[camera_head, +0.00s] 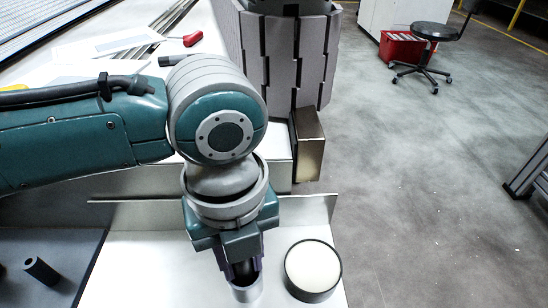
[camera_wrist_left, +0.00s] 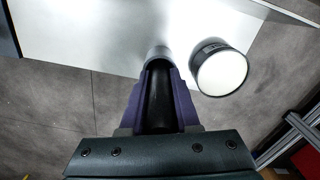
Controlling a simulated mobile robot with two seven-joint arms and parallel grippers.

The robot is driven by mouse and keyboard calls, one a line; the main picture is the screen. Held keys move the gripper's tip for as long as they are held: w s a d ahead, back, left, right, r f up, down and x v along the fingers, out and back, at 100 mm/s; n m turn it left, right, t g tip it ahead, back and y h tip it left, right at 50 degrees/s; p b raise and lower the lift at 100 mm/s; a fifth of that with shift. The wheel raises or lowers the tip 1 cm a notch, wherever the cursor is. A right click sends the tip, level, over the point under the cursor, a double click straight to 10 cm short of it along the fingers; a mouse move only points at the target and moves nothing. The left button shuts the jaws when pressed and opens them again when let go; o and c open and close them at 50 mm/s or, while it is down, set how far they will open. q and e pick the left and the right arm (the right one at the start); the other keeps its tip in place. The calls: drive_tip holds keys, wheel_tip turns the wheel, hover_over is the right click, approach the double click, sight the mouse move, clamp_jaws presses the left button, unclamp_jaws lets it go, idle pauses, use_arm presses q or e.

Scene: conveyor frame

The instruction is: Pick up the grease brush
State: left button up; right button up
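My left gripper (camera_head: 246,276) points down over the white surface. Its two purple fingers lie along both sides of an upright black handle with a silver lower part, which I take as the grease brush (camera_head: 247,294). It also shows in the left wrist view (camera_wrist_left: 159,100), where the handle fills the space between the fingers (camera_wrist_left: 158,80) with no clear gap. The bristles are hidden. A round black-rimmed tin with a white top (camera_head: 313,268) stands just right of the brush; it also shows in the wrist view (camera_wrist_left: 220,68). My right gripper is not in view.
A low upright metal edge (camera_head: 308,211) runs behind the tin. A dark cylinder (camera_head: 40,270) lies at the lower left. A red-handled tool (camera_head: 192,39) lies at the back. A grey slatted column (camera_head: 285,60) and brown box (camera_head: 308,143) stand behind. Open floor lies right.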

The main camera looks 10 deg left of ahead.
use_arm(q)
clamp_jaws()
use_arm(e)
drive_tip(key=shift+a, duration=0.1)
use_arm(q)
drive_tip(key=shift+r, duration=0.15)
